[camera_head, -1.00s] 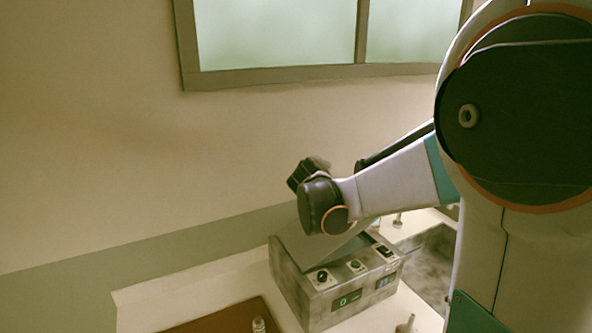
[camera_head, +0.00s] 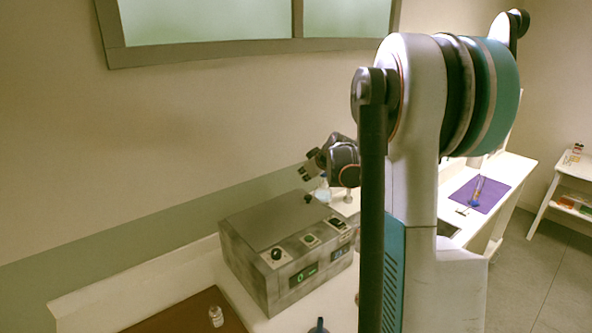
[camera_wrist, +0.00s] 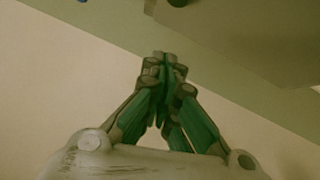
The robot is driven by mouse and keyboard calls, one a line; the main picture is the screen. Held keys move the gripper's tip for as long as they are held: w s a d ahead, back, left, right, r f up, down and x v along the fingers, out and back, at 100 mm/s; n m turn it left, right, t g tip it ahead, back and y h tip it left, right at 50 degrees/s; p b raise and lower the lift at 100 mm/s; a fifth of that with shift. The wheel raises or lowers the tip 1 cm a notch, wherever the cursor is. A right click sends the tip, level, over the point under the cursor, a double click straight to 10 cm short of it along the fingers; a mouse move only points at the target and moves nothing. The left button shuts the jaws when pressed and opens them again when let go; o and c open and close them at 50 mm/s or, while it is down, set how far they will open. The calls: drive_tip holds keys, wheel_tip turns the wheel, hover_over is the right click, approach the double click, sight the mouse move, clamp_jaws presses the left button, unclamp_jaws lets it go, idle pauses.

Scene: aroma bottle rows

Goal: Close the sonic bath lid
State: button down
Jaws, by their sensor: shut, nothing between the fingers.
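The sonic bath (camera_head: 285,279) is a grey speckled box on the white bench in the head view, with knobs, switches and green displays on its front. Its lid (camera_head: 265,218) lies flat across the top, with a small dark knob (camera_head: 307,198) near the far right corner. My gripper (camera_head: 308,172) is above and behind that corner, apart from the lid. In the wrist view my gripper (camera_wrist: 163,66) has its green fingers closed together with nothing between them. The bath's back side is hidden.
A brown mat (camera_head: 185,318) with a small clear bottle (camera_head: 216,316) lies at the front left. A purple mat (camera_head: 480,194) is on the bench at right. A small white shelf table (camera_head: 572,172) stands far right. The wall is close behind the bath.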

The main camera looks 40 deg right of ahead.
drive_tip(key=f+b, duration=0.1)
drive_tip(key=f, duration=0.1)
drive_tip(key=d+f+y, duration=0.1)
drive_tip(key=f, duration=0.1)
drive_tip(key=d+f+m+y+b, duration=0.1)
drive_tip(key=f, duration=0.1)
drive_tip(key=shift+d+f+b, duration=0.25)
drive_tip(key=shift+f+b, duration=0.05)
drive_tip(key=shift+b, duration=0.05)
drive_tip(key=shift+d+f, duration=0.1)
drive_tip(key=shift+f, duration=0.35)
drive_tip(key=shift+s, duration=0.1)
drive_tip(key=shift+f, duration=0.15)
drive_tip(key=shift+r, duration=0.4)
drive_tip(key=w+r+p+v, duration=0.1)
drive_tip(key=r+p+v, duration=0.1)
drive_tip(key=v, duration=1)
drive_tip(key=shift+w+r+p, duration=0.2)
drive_tip(key=shift+w+p, duration=0.05)
drive_tip(key=shift+p, duration=0.55)
